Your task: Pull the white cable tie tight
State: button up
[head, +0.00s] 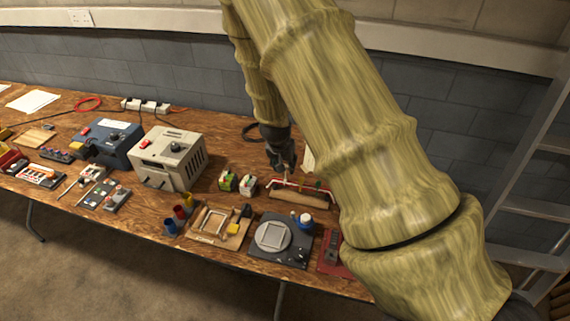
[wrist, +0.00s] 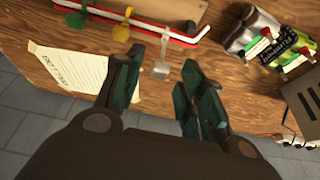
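The white cable tie (wrist: 162,67) shows in the wrist view. It loops on the red and white cable bundle (wrist: 145,28), and its pale tail ends in a wider tab. My gripper (wrist: 160,58) is open, with one finger on each side of the tail. A gap shows between the tail and both fingers, and I cannot tell their difference in height. A yellow tie (wrist: 121,31) and a green tie (wrist: 76,19) sit farther left on the bundle. In the head view my gripper (head: 281,163) is just behind the bundle (head: 305,185); the white tie is too small to tell there.
A wooden block (head: 300,196) lies along the bundle. Battery-like blocks (wrist: 250,32) stand to the right in the wrist view. A printed sheet (wrist: 72,80) lies at the left. A grey power unit (head: 168,157) stands left of my gripper in the head view.

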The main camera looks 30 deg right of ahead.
jog(key=v, duration=1.1)
jog(key=shift+r, duration=0.2)
jog(key=shift+s, duration=0.1)
